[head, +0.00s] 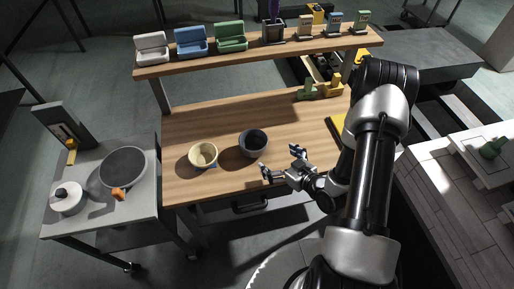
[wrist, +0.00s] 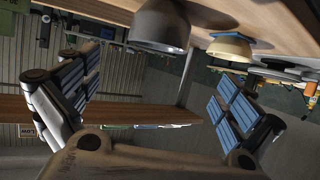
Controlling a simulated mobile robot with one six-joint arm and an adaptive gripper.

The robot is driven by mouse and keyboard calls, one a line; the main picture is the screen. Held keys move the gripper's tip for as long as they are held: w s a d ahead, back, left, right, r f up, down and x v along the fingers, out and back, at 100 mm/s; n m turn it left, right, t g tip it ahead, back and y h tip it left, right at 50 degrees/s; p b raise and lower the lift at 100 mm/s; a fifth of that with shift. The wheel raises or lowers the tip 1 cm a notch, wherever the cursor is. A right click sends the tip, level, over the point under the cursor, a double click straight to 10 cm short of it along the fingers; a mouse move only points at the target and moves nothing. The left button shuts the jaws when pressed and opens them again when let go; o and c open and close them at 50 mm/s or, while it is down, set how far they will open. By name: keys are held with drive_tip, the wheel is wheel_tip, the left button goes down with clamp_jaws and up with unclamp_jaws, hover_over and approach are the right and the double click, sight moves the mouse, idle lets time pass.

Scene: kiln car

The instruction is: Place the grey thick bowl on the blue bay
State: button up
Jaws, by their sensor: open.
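The grey bowl (head: 253,146) stands upright near the front of the wooden bench. It also shows in the wrist view (wrist: 160,25), inverted at the top and ahead of the fingers. My gripper (head: 281,163) is open and empty, just in front and to the right of the bowl, apart from it. Both spread fingers show in the wrist view (wrist: 158,72). A blue patch (wrist: 234,38) lies under the cream bowl (wrist: 230,49); I cannot tell if it is the blue bay. A blue open box (head: 194,43) is on the shelf.
The cream bowl (head: 203,158) stands left of the grey bowl. The raised shelf (head: 260,51) holds boxes, a dark pot and small cards. A side table (head: 100,208) at left holds a pan and lidded pot.

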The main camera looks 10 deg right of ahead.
sight(261, 149)
drive_tip(key=b+x, duration=0.1)
drive_tip(key=x, duration=0.9)
drive_tip(key=shift+a+b, duration=0.1)
drive_tip(key=shift+b, duration=0.2)
drive_tip(key=shift+b+x, duration=0.6)
drive_tip(key=shift+x, duration=2.1)
drive_tip(key=shift+c, duration=0.5)
drive_tip(key=shift+w+r, duration=0.1)
drive_tip(key=c, duration=1.2)
